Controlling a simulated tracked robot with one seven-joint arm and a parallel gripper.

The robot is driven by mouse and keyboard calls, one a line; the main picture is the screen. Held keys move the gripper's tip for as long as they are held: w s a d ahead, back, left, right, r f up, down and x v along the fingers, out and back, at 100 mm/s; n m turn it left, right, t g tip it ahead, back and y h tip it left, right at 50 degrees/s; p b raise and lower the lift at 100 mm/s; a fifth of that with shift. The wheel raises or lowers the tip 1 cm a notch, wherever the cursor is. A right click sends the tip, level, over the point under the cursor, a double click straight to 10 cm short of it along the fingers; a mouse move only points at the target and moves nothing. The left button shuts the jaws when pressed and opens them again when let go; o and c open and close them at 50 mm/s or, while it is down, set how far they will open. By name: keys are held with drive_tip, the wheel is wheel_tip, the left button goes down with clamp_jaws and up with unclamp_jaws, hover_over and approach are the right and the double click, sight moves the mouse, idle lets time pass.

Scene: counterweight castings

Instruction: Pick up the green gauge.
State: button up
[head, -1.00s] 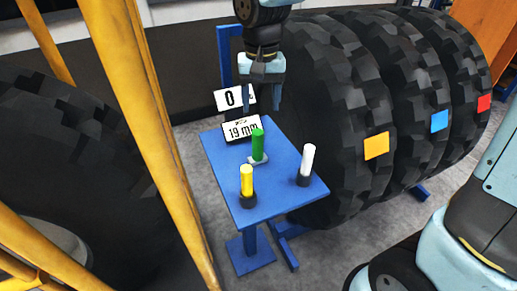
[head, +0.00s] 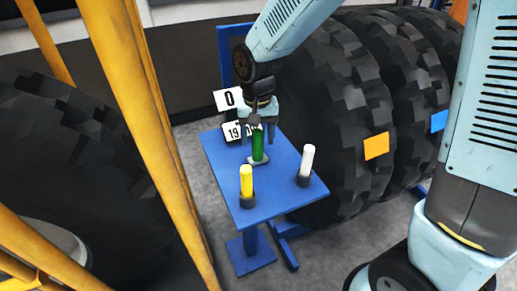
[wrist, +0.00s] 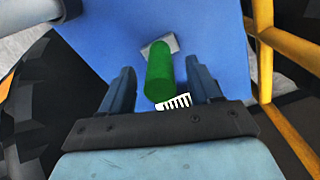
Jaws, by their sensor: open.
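In the wrist view the green gauge (wrist: 159,72) stands between and slightly beyond the two open fingers of my gripper (wrist: 166,78). A gap shows on each side, so it is not gripped. Its top end shows toward my wrist.
The blue table (head: 262,197) also bears a yellow gauge (head: 247,181) and a white gauge (head: 307,161) in dark holders. Number signs (head: 229,99) stand behind. Large tyres (head: 345,110) stand right, and a yellow frame (head: 150,130) stands left.

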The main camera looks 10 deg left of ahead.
sight(258, 144)
drive_tip(key=shift+f, duration=1.65)
drive_tip(key=shift+c, duration=0.4)
drive_tip(key=c, duration=0.9)
